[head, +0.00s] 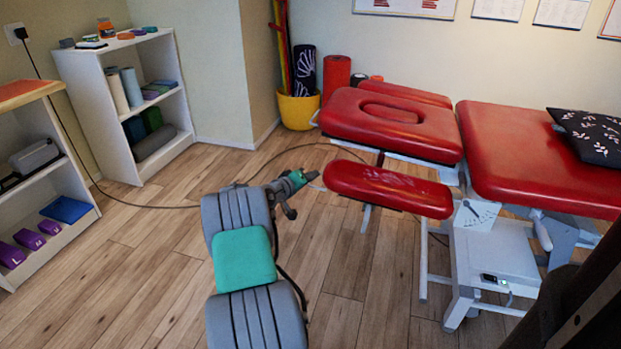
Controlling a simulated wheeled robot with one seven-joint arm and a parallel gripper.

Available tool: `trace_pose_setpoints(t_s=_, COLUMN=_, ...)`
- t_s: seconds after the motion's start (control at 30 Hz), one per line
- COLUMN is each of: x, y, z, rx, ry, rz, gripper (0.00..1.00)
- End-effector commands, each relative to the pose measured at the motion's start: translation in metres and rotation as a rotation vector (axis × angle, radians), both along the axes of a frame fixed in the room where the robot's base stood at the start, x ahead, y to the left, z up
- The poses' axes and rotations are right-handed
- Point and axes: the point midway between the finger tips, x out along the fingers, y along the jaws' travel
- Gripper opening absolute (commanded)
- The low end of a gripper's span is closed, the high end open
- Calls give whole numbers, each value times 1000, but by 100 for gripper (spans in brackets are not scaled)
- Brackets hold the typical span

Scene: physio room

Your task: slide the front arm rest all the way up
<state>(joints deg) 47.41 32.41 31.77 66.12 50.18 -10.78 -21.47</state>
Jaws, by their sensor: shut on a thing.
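The front arm rest (385,189) is a long red pad on the near side of the treatment table. It sits lower than the red head section (350,123) and is carried on a thin metal post. My gripper (317,180) is at the left end of this arm rest and is shut on it there. The fingertips are small in the head view, so the exact grip is hard to make out. The far arm rest (405,94) lies behind the head section, higher in the picture.
The red main section (535,160) of the table bears a dark patterned pillow (592,135). A white frame with a dial plate (475,214) stands below. A yellow pot (298,111) with rolls stands behind. A cable (150,206) crosses the floor.

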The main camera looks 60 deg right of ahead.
Motion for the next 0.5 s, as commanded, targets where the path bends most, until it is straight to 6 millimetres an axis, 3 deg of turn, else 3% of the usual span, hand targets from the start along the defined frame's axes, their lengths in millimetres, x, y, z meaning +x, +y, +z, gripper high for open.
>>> trace_pose_setpoints(t_s=0.03, x=1, y=-3, z=40, rx=-22, ry=-11, rz=1, gripper=0)
trace_pose_setpoints(t_s=0.2, x=-6, y=-6, z=89, rx=-27, ry=-13, rz=-2, gripper=0)
trace_pose_setpoints(t_s=0.33, x=-9, y=-7, z=108, rx=-25, ry=-11, rz=-2, gripper=0)
trace_pose_setpoints(t_s=0.5, x=-11, y=-7, z=113, rx=-24, ry=-11, rz=-3, gripper=0)
